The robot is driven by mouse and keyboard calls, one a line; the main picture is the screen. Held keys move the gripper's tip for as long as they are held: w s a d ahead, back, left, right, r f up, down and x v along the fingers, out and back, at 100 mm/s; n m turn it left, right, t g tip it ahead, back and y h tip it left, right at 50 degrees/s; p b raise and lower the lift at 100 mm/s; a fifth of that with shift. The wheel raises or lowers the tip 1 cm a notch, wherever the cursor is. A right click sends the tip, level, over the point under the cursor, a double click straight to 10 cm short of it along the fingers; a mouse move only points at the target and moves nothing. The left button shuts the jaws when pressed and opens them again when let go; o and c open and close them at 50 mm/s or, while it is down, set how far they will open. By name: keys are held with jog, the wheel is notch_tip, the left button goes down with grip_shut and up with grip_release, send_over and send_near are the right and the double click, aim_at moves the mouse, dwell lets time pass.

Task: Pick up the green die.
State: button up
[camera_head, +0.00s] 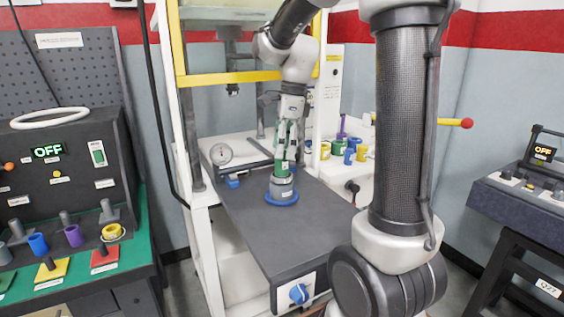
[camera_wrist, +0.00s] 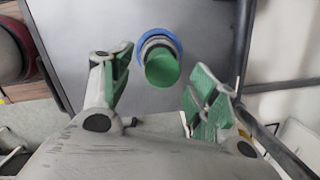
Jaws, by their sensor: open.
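The green die (camera_head: 281,167) stands upright on top of a grey cylinder (camera_head: 282,186) that rests on a blue round base (camera_head: 282,199). In the wrist view the green die (camera_wrist: 162,69) shows its round green top, with the grey body and the blue base (camera_wrist: 173,38) behind it. My gripper (camera_head: 288,150) is open and points down just above the die. In the wrist view my gripper (camera_wrist: 163,78) has its green-padded fingers spread, one to each side of the die. I see no contact; exact finger height beside the die is unclear.
The dark slab (camera_head: 300,232) under the base is mostly clear. A yellow crossbar (camera_head: 235,79) spans behind my arm. Several coloured parts stand on a white surface (camera_head: 330,168) at right.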

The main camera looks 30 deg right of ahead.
aim_at(282, 161)
jog(key=f, duration=0.5)
jog(key=shift+w+a, duration=0.2)
jog(key=shift+r, duration=0.1)
grip_shut()
